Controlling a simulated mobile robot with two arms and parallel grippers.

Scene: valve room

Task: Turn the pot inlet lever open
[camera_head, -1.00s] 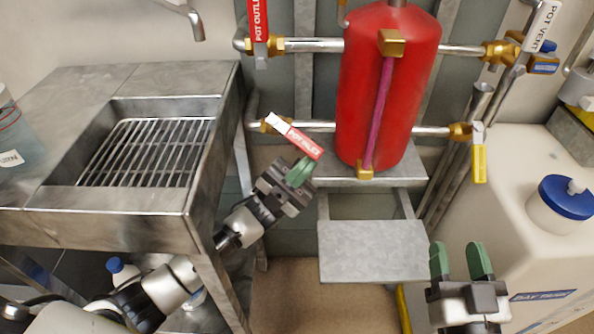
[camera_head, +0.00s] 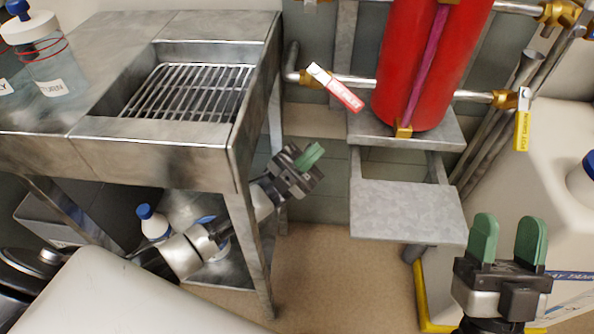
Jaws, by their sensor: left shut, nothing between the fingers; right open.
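The pot inlet lever (camera_head: 340,92) is a red handle with a white end, at the left end of the lower pipe. It slants down to the right, at an angle to the pipe. My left gripper (camera_head: 312,155) is below and left of the lever, apart from it, with its green fingers shut and empty. The red pot (camera_head: 425,65) stands right of the lever, its top cut off by the picture edge. My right gripper (camera_head: 508,240) is open and empty at the lower right, its green fingers pointing up.
A steel sink bench (camera_head: 170,150) with a wire rack fills the left, its leg close to my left arm. A grey step (camera_head: 405,210) sits under the pot. A yellow-handled lever (camera_head: 522,130) hangs at the right pipe end. A white tank (camera_head: 560,190) stands at right.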

